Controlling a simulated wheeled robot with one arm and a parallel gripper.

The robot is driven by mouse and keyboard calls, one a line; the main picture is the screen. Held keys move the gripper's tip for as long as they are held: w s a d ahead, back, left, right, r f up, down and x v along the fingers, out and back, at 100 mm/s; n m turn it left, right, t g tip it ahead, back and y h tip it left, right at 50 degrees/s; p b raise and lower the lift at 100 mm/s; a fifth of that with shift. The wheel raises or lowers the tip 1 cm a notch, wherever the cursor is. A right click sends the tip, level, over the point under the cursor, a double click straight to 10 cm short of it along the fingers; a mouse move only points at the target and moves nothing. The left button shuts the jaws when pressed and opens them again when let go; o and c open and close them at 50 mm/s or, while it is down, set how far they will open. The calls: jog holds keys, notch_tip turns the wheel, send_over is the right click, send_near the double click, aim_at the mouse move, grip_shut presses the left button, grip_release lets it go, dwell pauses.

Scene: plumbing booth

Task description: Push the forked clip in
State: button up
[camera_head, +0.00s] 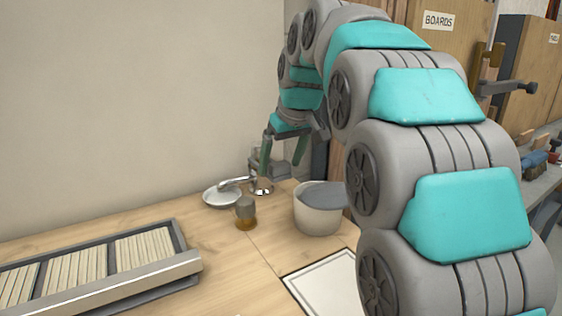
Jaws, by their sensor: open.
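My gripper (280,166) is at the back of the wooden worktop, near the wall, pointing down. Its two green fingers are apart, with the left one just above or beside a small chrome fitting (263,187). A grey block-like thing (282,172) shows behind and between the fingers; I cannot tell what it is. A chrome lever or spout (236,183) reaches left from the fitting over a round pale dish (222,196). I cannot make out the forked clip; it is too small or hidden near the fingers.
A grey-and-amber cup (245,214) and a white tub with a grey top (317,212) stand in front of the fitting. A slatted tray (190,262) lies at left, a white framed panel (325,282) at front. Cabinets (455,50) stand at right. Bare worktop (225,270) lies between.

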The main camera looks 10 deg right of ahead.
jog(key=a+v, duration=0.1)
jog(key=v, duration=0.6)
jog(key=shift+d+r, duration=0.25)
jog(key=shift+d, duration=0.3)
jog(key=shift+s, duration=0.15)
